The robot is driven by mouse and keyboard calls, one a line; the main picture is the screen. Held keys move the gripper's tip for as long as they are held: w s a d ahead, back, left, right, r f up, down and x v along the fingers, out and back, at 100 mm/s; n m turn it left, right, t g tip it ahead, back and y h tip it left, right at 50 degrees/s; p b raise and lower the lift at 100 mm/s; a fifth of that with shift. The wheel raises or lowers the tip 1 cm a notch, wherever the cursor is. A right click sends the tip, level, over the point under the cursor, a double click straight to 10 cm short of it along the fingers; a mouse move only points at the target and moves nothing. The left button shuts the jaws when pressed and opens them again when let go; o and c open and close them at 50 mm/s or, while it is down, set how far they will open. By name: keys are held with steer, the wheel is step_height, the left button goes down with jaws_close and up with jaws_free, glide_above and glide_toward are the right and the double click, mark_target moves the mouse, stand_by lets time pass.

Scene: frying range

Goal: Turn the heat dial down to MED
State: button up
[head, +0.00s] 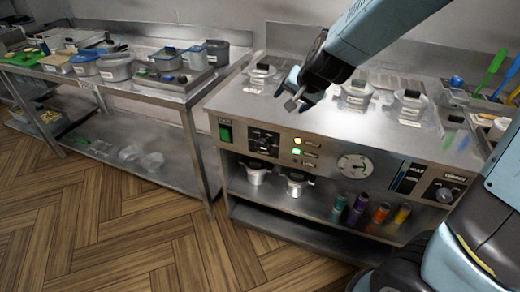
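The front panel of the steel frying range carries a round pale dial face (354,167) near its middle. A dark panel with a rounded knob (445,194) is at its right end, under a small label. I cannot tell for sure which is the heat dial, and the MED mark and settings are too small to read. My gripper (295,104) hangs above the worktop near its front edge, up and left of both. It touches neither. It appears empty, but its finger gap is not clear.
A green switch (225,132), a black control block (263,141) and lit indicators (297,151) share the panel. Lidded containers (357,92) stand on the range top. Coloured cylinders (381,212) stand on the shelf below. A steel table (150,88) with tubs is at left.

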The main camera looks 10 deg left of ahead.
steer(key=w+a+f+m+h, duration=0.1)
steer(key=w+a+f, duration=0.1)
steer(key=a+f, duration=0.6)
steer(key=t+h, duration=0.7)
steer(key=t, duration=0.4)
glide_toward(261, 148)
steer(key=x, duration=0.9)
steer(key=shift+w, duration=0.2)
steer(key=c, duration=1)
